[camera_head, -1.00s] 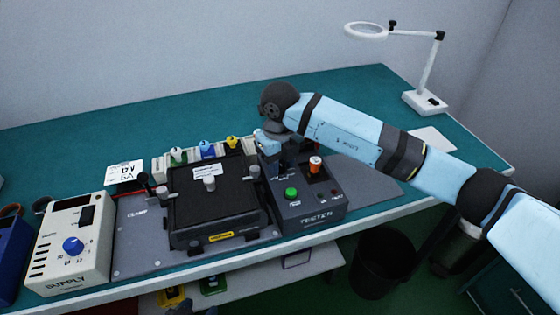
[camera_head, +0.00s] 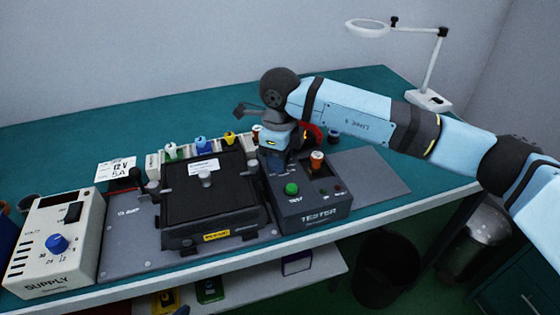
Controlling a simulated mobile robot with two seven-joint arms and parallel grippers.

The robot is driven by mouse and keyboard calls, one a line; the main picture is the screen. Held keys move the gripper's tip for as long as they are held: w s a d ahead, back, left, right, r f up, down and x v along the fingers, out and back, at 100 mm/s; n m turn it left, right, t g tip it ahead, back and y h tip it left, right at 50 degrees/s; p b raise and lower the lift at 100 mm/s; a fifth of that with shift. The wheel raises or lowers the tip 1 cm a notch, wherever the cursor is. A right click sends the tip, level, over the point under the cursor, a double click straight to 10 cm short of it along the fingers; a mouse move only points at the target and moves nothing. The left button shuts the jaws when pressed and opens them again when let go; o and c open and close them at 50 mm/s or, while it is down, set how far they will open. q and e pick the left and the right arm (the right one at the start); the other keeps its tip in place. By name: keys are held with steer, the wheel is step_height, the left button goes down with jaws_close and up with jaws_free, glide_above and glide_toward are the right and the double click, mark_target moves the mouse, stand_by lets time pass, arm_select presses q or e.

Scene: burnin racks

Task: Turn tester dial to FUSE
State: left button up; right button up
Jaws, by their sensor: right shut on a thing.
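The dark grey tester (camera_head: 318,208) stands on the bench right of the black clamp fixture. On its top are a green button (camera_head: 291,189), an orange-topped knob (camera_head: 317,158) and small lights. My right gripper (camera_head: 277,172) points down over the back left part of the tester, shut. The wrist and gripper body hide the dial and its markings, so I cannot read where the dial points. The fingertips are mostly hidden too. My left gripper is not in view.
The black clamp fixture (camera_head: 212,216) is close on the left, with a white supply box (camera_head: 55,245) beyond it. Several coloured-topped items stand in a row behind. A lamp (camera_head: 425,98) stands at the back right. A grey mat (camera_head: 372,180) right of the tester is clear.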

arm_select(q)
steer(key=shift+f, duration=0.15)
arm_select(e)
steer(key=shift+n, duration=0.3)
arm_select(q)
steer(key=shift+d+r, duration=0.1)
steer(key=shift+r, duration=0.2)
arm_select(e)
steer(key=shift+r, duration=0.1)
steer(key=o, duration=0.7)
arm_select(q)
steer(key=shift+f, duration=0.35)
arm_select(e)
steer(key=shift+o, duration=1.1)
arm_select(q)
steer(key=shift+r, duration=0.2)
arm_select(e)
step_height(320, 180, up, 14)
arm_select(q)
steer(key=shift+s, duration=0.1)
